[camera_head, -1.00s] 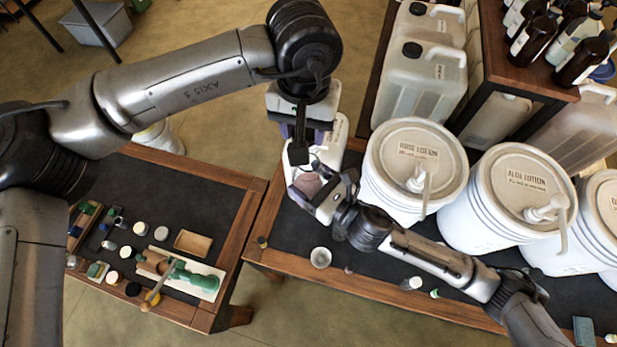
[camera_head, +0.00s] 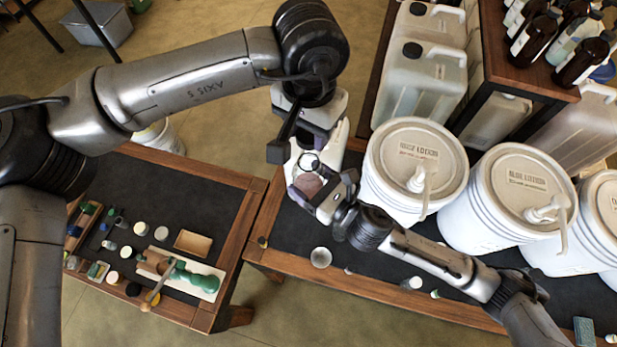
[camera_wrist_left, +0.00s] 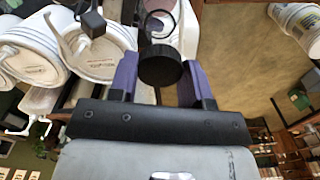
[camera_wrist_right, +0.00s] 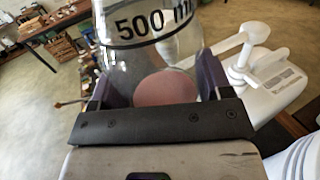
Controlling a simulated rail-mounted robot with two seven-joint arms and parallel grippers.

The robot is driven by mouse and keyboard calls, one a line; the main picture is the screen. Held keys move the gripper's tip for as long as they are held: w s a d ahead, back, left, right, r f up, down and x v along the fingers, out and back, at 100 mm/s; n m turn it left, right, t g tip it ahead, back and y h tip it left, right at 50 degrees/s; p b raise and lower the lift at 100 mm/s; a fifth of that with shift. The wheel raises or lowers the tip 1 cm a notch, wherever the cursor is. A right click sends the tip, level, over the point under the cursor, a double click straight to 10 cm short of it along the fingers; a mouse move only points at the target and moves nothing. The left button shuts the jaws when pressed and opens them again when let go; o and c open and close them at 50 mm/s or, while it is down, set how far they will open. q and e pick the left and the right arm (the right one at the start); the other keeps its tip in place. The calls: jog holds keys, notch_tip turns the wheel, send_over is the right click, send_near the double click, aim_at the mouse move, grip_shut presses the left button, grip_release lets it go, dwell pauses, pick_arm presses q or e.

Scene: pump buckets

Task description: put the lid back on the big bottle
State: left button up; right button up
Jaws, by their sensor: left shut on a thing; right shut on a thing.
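My left gripper (camera_wrist_left: 160,85) is shut on a black round lid (camera_wrist_left: 161,65), which sits between its purple fingers. In the head view the left gripper (camera_head: 312,128) is just behind and above the big bottle, and the lid is not clear there. The big bottle (camera_wrist_right: 150,50) is clear glass marked "500 ml", with something pink low in it. My right gripper (camera_wrist_right: 155,92) is shut around it. In the head view the bottle (camera_head: 307,182) is held over the right table's left end. A ring, seemingly its open mouth (camera_wrist_left: 159,24), shows beyond the lid, which looks apart from it.
White lotion buckets with pumps (camera_head: 415,165) stand right of the grippers. Jerrycans (camera_head: 420,85) and a shelf of brown bottles are farther back. The left table (camera_head: 215,220) holds small jars and a wooden tray.

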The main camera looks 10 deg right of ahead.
aim_at(308, 152)
pick_arm(q)
jog(key=shift+f, duration=1.85)
jog(key=shift+f, duration=0.1)
jog(key=shift+f, duration=0.75)
jog(key=shift+f, duration=0.55)
pick_arm(e)
jog(key=c, duration=0.3)
pick_arm(q)
jog(key=m, duration=0.6)
jog(key=shift+m, duration=0.3)
pick_arm(e)
jog(key=shift+c, duration=0.2)
pick_arm(q)
jog(key=o, duration=0.9)
